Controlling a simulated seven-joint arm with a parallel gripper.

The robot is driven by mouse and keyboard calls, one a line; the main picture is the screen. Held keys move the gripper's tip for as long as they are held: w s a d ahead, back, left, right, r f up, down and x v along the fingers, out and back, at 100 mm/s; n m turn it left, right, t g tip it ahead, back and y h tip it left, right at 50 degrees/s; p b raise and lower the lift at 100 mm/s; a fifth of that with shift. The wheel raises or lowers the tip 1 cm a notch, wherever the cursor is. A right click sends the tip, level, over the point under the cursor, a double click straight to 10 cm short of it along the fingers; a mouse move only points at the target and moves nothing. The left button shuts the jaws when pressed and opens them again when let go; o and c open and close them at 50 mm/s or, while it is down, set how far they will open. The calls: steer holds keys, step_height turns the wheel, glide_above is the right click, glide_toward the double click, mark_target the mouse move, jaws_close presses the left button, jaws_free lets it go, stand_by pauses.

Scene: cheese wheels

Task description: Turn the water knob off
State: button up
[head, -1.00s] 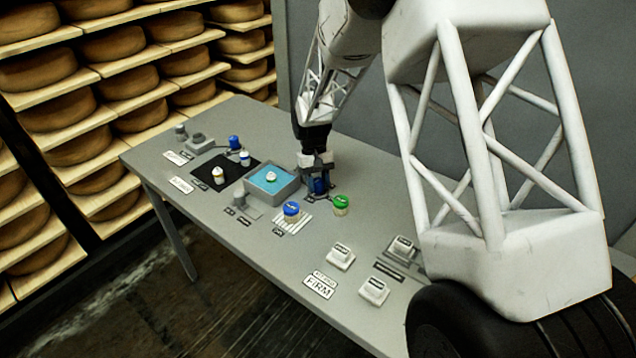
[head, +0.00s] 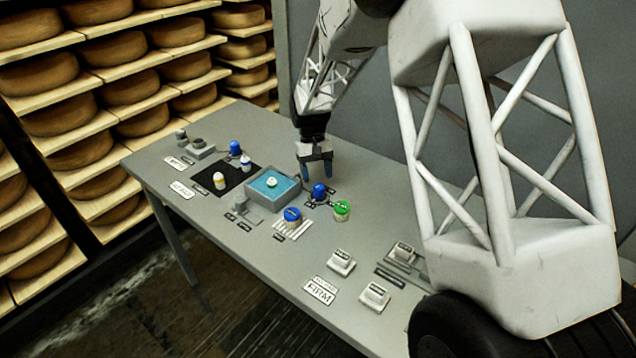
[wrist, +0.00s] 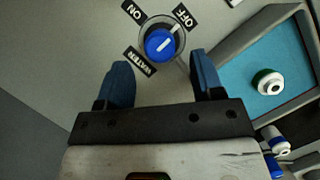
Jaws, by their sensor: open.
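The water knob (head: 319,191) is a small blue dial on the grey table. In the wrist view the knob (wrist: 160,44) sits on a grey round base with ON, OFF and WATER labels. Its white mark slants up and right, toward the OFF label (wrist: 183,17). My gripper (head: 316,173) is open and empty, above and just behind the knob. In the wrist view its two blue fingers (wrist: 162,82) are spread wide, with the knob ahead of them, apart from both.
A tray with blue liquid (head: 250,192) and a white item stands left of the knob. White buttons (head: 341,262) sit nearer the front edge. Cheese shelves (head: 120,90) stand behind left.

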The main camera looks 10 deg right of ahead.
steer(key=v, duration=0.3)
steer(key=shift+s, duration=0.1)
stand_by(0.3)
steer(key=s+d+r+m+t, duration=0.1)
steer(key=s+d+r+t, duration=0.15)
steer(key=s+r, duration=0.6)
steer(key=s+d+r+t, duration=0.1)
steer(key=s+d+r, duration=0.2)
steer(key=s+r, duration=0.55)
steer(key=s+d+t, duration=0.1)
steer(key=s+t, duration=0.1)
steer(key=s, duration=1)
steer(key=s+d+m+t, duration=0.1)
steer(key=s+d, duration=0.1)
steer(key=s, duration=1)
steer(key=shift+s+r+t+y, duration=0.2)
steer(key=shift+r+t+y, duration=0.1)
steer(key=shift+r+t, duration=0.05)
